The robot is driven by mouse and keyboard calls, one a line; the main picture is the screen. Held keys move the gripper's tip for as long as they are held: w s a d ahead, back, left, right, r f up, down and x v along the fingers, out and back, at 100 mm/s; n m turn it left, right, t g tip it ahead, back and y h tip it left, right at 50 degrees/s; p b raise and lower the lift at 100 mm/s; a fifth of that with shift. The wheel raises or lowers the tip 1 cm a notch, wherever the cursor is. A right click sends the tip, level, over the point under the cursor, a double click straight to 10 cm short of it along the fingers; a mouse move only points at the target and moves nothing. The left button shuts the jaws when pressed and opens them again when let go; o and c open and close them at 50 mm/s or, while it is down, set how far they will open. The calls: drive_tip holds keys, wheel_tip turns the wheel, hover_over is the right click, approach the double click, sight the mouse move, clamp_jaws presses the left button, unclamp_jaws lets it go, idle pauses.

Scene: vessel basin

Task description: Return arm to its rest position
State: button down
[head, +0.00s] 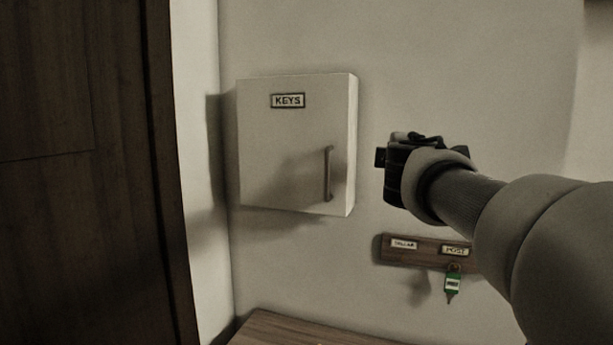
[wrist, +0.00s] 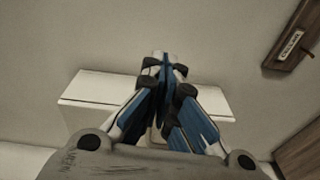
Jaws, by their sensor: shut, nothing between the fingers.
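My gripper (head: 380,157) is at the end of my arm, which reaches in from the right in the head view. It is to the right of the white key cabinet (head: 280,150), apart from it in the picture. In the wrist view my gripper (wrist: 165,62) has its fingers together with nothing between them. The cabinet (wrist: 85,88) shows behind the fingers there, partly hidden by them. The cabinet is marked KEYS, and its door is closed with a vertical handle (head: 328,173) at the lower right.
A wooden key rack (head: 430,261) on the wall below my arm has labels, one reading POST. A green-tagged key (head: 453,285) hangs under that label. The rack shows at the upper right of the wrist view (wrist: 285,55). A dark wooden door (head: 80,170) stands left, a wooden surface (head: 290,330) below.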

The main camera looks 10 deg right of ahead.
drive_tip(key=s+f+m+g, duration=0.4)
drive_tip(key=s+f+m, duration=0.3)
drive_tip(key=s+f, duration=0.5)
drive_tip(key=s+a+f+m+g+y, duration=0.2)
drive_tip(key=s+a+f, duration=0.2)
drive_tip(key=s+f, duration=0.4)
drive_tip(key=s+a+f+m+g+y, duration=0.2)
drive_tip(key=s+a+f+g, duration=0.1)
drive_tip(key=s+f, duration=0.5)
drive_tip(key=s+a+f+m+g+y, duration=0.2)
drive_tip(key=s+a+f+g, duration=0.1)
drive_tip(key=s+a+f, duration=0.3)
drive_tip(key=s+f, duration=0.2)
drive_tip(key=s, duration=0.1)
drive_tip(key=shift+s, duration=0.4)
